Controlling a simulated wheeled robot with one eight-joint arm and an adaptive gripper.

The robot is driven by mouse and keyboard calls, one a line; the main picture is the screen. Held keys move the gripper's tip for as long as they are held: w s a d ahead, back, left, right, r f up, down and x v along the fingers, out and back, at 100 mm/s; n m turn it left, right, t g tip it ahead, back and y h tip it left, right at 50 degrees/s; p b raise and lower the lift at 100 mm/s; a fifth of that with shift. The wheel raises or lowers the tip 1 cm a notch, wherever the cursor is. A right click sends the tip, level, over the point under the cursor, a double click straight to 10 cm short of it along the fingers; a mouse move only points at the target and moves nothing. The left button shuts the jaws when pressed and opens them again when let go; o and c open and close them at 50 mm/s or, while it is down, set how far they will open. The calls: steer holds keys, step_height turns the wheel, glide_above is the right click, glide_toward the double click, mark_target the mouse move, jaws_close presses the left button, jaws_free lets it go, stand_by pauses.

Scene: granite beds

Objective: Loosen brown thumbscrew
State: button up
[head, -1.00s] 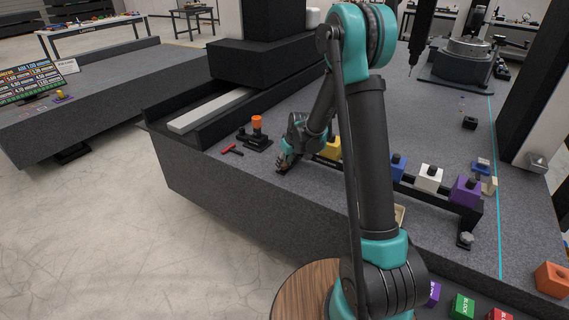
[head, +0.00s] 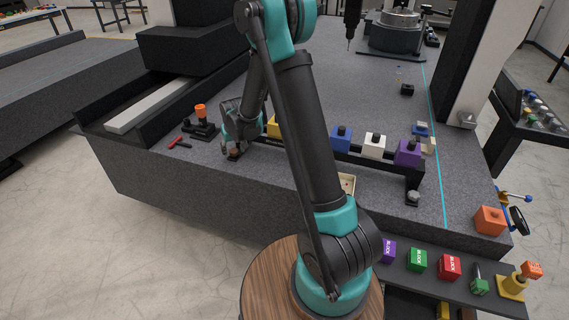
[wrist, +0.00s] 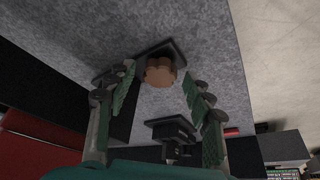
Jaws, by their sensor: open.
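The brown thumbscrew (wrist: 160,71) sits on a small dark base on the granite bed, seen in the wrist view between and just beyond my fingertips. In the head view the thumbscrew (head: 233,152) shows small at the front left edge of the bed, partly hidden by my gripper. My gripper (wrist: 158,88) is open, with one green-padded finger on each side of the thumbscrew's line. It holds nothing. I see gaps between the thumbscrew and both fingers. In the head view my gripper (head: 235,140) is low over the bed, close to the thumbscrew.
A black fixture with an orange knob (head: 200,111) and a red-handled tool (head: 178,142) stand left of my gripper. A black rail with yellow, blue (head: 341,139), white (head: 374,146) and purple blocks (head: 407,153) runs to the right. Bare granite (head: 330,100) lies behind.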

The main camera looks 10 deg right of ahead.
steer(key=m+h, duration=0.1)
steer(key=m, duration=0.3)
steer(key=m+h, duration=0.1)
steer(key=m, duration=0.2)
steer(key=shift+a+h, duration=0.3)
steer(key=shift+a, duration=0.05)
steer(key=w+v, duration=0.1)
steer(key=v, duration=1.7)
steer(key=s+d+f+n, duration=0.1)
steer(key=s+d+f, duration=0.1)
steer(key=s+d, duration=0.7)
steer(key=s+d+f+n+y, duration=0.1)
steer(key=s+d+f+n, duration=0.1)
steer(key=s+d, duration=0.7)
steer(key=s+f, duration=0.1)
steer(key=s, duration=0.1)
steer(key=shift+s+d+f+n, duration=0.2)
steer(key=shift+s+d+n, duration=0.1)
steer(key=shift+d, duration=0.1)
